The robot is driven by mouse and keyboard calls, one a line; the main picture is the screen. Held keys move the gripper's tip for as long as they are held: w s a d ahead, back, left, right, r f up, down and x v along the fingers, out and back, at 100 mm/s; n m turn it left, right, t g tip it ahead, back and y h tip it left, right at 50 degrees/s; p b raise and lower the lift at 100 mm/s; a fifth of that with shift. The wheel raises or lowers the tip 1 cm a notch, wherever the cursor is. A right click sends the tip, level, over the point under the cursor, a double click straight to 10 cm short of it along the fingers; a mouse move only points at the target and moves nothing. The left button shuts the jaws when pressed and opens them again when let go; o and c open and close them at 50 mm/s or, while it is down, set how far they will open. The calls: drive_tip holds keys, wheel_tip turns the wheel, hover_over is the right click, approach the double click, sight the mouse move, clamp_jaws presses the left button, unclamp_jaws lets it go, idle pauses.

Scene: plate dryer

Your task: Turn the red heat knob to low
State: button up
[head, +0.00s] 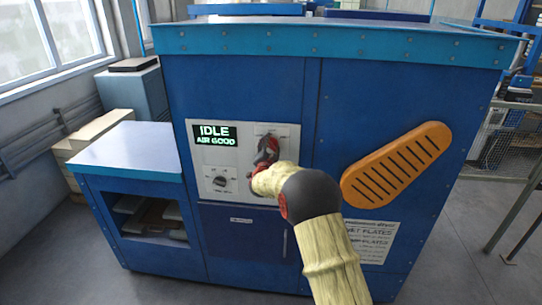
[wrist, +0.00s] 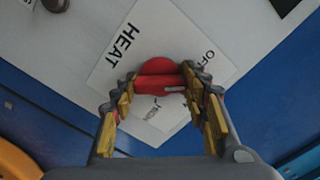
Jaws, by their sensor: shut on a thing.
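The red heat knob (wrist: 158,68) sits on a white plate (wrist: 113,72) marked HEAT, with OFF at the upper right in the wrist view. A pale line on the knob points toward the right finger there. Another small label below the knob is partly covered and hard to read; I cannot make out a low mark. My gripper (wrist: 159,88) is shut on the knob, one finger at each side. In the head view my gripper (head: 266,157) is at the right half of the control panel (head: 240,131) and hides most of the knob.
A display (head: 216,135) reads IDLE, AIR GOOD. A black dial (head: 221,182) sits below it, left of my gripper. An orange slotted cover (head: 397,165) sticks out to the right. A low side table (head: 127,150) adjoins the blue cabinet (head: 240,90) at left.

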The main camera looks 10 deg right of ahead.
drive_tip(key=m+b, duration=0.2)
drive_tip(key=b, duration=0.1)
drive_tip(key=m+b, duration=0.2)
drive_tip(key=b, duration=0.2)
drive_tip(key=shift+f, duration=0.35)
drive_tip(key=m+b, duration=0.4)
drive_tip(key=b, duration=0.1)
drive_tip(key=shift+r+b, duration=0.1)
drive_tip(key=shift+b, duration=0.25)
drive_tip(key=shift+d, duration=0.1)
drive_tip(key=o, duration=1.2)
drive_tip(key=shift+r, duration=0.15)
drive_tip(key=shift+c, duration=0.2)
drive_tip(key=v, duration=1.2)
